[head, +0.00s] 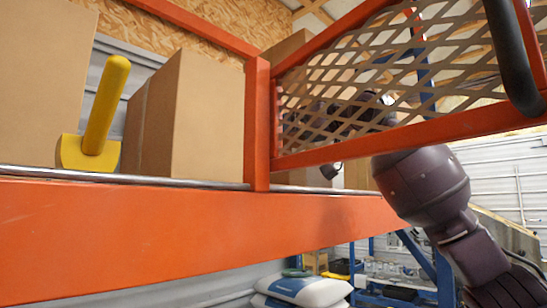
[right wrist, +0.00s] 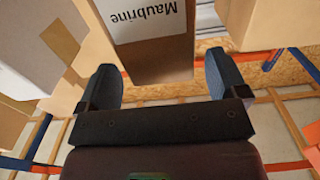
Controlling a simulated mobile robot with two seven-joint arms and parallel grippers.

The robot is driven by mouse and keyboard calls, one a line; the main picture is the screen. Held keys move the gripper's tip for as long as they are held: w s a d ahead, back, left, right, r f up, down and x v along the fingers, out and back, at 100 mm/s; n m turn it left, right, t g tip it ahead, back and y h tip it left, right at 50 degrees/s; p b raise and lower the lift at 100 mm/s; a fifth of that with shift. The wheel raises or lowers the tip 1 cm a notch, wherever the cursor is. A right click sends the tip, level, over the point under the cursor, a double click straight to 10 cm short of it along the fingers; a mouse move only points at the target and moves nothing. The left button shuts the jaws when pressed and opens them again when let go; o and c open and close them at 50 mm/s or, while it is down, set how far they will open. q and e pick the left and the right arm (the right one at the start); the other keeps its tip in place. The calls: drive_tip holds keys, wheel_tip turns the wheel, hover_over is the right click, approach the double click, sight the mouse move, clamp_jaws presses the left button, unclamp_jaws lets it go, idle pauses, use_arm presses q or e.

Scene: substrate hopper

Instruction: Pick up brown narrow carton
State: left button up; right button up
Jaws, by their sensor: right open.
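A brown narrow carton (right wrist: 160,68) with a white label reading "Maubrine" shows upside down at the top middle of the right wrist view. My right gripper (right wrist: 161,76) is open, with one blue-grey finger on each side of the carton's near end. Gaps show between the fingers and the carton, and nothing is gripped. In the head view my right arm reaches behind the orange mesh gate, which hides much of the hand. I cannot tell which carton there is the labelled one. My left gripper is not in view.
An orange rack beam (head: 120,235) and post (head: 257,125) cross the head view, with a mesh panel (head: 400,85) at right. A yellow scoop (head: 105,105) stands beside a large carton (head: 195,118). Another carton (right wrist: 38,45) is left of my gripper. White sacks (head: 308,290) lie below.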

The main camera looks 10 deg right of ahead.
drive_tip(key=p+x, duration=0.1)
drive_tip(key=x, duration=0.3)
drive_tip(key=shift+s, duration=0.1)
drive_tip(key=shift+r, duration=0.1)
drive_tip(key=c, duration=1.7)
drive_tip(key=shift+o, duration=0.2)
